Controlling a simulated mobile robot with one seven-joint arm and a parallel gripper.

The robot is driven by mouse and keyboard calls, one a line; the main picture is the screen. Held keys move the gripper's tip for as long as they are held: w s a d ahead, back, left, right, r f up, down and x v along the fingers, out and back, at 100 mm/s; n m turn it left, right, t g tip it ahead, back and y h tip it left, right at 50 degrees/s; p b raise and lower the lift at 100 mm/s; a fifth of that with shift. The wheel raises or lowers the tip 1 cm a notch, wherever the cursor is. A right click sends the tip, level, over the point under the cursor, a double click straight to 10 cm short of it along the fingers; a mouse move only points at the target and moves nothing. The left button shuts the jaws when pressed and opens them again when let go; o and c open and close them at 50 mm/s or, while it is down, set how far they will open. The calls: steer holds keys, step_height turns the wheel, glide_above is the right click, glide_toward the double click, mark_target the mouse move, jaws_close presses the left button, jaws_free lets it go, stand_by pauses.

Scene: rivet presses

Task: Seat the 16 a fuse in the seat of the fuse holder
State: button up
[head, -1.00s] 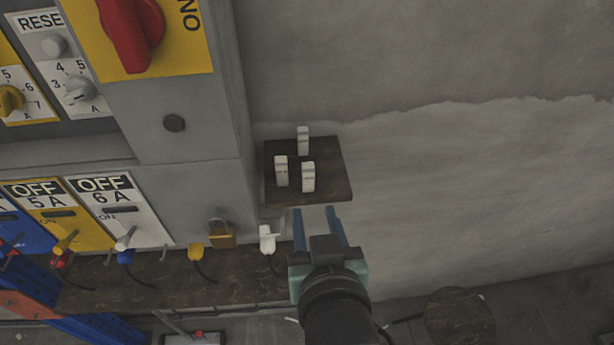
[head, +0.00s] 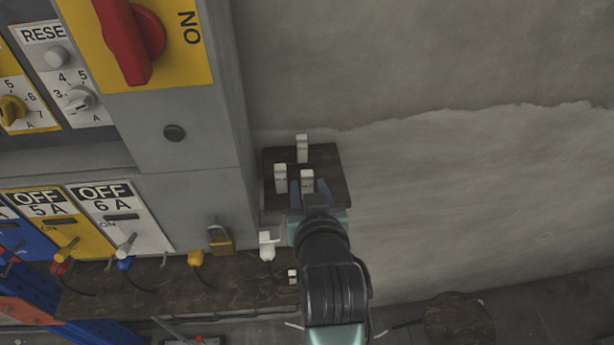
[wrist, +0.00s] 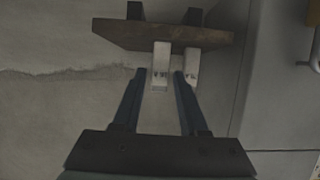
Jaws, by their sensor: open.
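Three white fuses stand upright on a small dark wooden shelf (head: 335,160) on the wall: one at the back (head: 302,148), one at front left (head: 280,178) and one at front right (head: 307,180). Their ratings are too small to read, so I cannot tell which is the 16 A fuse. My gripper (head: 308,188) is open at the front right fuse. In the wrist view, which looks upside down, that fuse (wrist: 161,66) shows between the fingertips (wrist: 161,72). Another fuse (wrist: 191,66) is close beside the right fingertip. I cannot identify the fuse holder.
A grey cabinet (head: 190,120) with a red switch (head: 133,40) stands left of the shelf. A padlock (head: 220,240) hangs on it. A lower wooden ledge (head: 160,290) and a small white item (head: 292,276) lie below. The wall to the right is clear.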

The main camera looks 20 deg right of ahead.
steer(key=shift+x, duration=0.8)
jaws_close()
